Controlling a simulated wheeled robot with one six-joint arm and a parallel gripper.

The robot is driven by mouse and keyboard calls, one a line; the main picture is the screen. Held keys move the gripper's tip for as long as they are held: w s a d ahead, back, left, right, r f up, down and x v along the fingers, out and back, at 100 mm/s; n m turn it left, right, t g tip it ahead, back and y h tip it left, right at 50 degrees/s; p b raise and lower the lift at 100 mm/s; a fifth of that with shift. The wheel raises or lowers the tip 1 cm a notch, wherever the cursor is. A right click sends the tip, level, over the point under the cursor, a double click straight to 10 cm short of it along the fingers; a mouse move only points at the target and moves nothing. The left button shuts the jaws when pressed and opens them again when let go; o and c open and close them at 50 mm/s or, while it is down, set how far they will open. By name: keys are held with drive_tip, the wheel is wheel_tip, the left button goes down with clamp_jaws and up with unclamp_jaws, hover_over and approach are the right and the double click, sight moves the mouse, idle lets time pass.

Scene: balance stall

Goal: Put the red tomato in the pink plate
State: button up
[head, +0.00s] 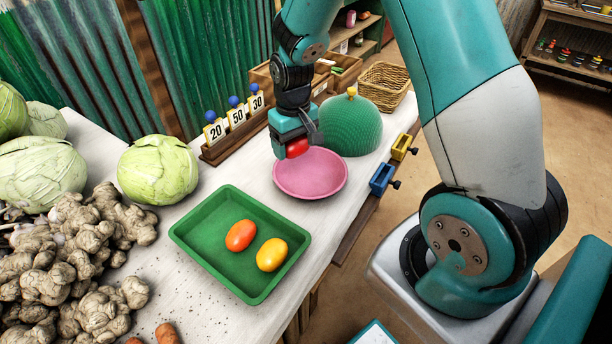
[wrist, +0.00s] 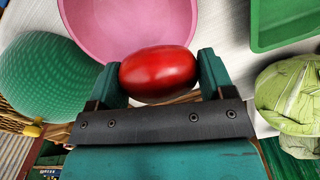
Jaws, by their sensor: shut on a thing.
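The red tomato (wrist: 158,73) is held between the two fingers of my gripper (wrist: 160,78) in the wrist view. In the head view, the red tomato (head: 297,148) shows below my gripper (head: 298,140), near the back left rim of the pink plate. The pink plate (head: 312,178) is round and lies on the table; it looks empty. In the wrist view, the pink plate (wrist: 125,25) is just beyond the tomato. The tomato appears above the table; its exact height over the plate's rim cannot be told.
A green tray (head: 200,247) holds an orange tomato (head: 240,235) and a yellow tomato (head: 271,254). A ribbed green dome (head: 350,128) stands right behind the plate. Number cards (head: 236,118) stand at the back. Cabbages (head: 158,170) and ginger (head: 60,250) fill the left.

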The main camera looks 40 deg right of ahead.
wheel_tip(320, 180, up, 8)
drive_tip(key=b, duration=0.4)
hover_over(310, 179)
wheel_tip(310, 179, down, 19)
drive_tip(key=shift+r+b, duration=0.15)
drive_tip(key=shift+b, duration=0.95)
drive_tip(key=o, duration=0.9)
drive_tip(key=shift+o, duration=0.2)
